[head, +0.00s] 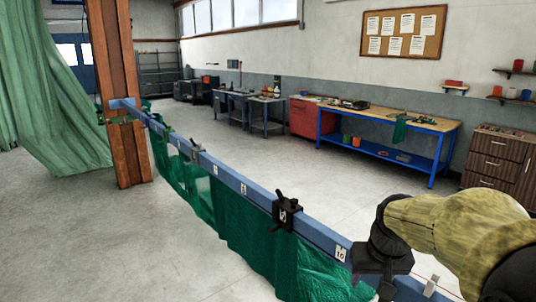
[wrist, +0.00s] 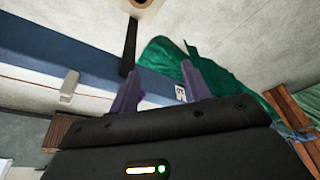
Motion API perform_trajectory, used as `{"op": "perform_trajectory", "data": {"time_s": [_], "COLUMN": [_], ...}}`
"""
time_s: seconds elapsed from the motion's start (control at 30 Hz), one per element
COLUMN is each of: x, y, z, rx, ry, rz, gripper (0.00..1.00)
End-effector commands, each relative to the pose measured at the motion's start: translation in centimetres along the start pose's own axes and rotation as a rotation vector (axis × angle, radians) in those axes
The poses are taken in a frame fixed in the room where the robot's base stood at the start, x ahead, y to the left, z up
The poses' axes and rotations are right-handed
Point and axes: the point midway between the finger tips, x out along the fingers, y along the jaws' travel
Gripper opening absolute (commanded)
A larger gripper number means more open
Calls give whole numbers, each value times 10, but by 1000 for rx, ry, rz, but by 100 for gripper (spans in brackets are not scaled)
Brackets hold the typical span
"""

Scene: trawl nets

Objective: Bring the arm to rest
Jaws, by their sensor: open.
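My gripper shows in the wrist view with its two purple fingers (wrist: 160,84) spread apart and nothing visible between them. The long blue beam (wrist: 60,60) passes behind the fingers, with a small white number tag beside the right finger. I cannot tell whether the fingers touch the beam. In the head view my arm, in a tan cover (head: 455,228), reaches in from the right. Its dark end (head: 383,257) is over the near part of the blue beam (head: 238,182), close to the tag marked 10. The fingertips are not clear there.
Green net (head: 245,235) hangs below the beam. A black clamp (head: 287,213) sits on the beam. A brown post (head: 120,95) stands at the beam's far end, with more green net (head: 45,90) to its left. A blue-legged workbench (head: 385,118) stands behind. Floor between is clear.

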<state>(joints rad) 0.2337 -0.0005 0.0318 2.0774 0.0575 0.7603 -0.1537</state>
Motion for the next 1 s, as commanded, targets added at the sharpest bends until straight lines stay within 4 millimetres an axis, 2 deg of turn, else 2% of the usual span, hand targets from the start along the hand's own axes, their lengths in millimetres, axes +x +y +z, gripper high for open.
{"op": "perform_trajectory", "data": {"time_s": [0.03,0.2,0.3,0.4,0.5,1.0], "x": [17,61,78,86,89,89], "y": [-12,-42,-54,-60,-62,-61], "z": [18,76,108,129,136,135], "rx": [-15,-50,-68,-81,-83,-81], "ry": [-19,-54,-68,-75,-77,-76], "rz": [-5,-11,-15,-18,-18,-18], "gripper": [48,48,48,48,48,48]}}
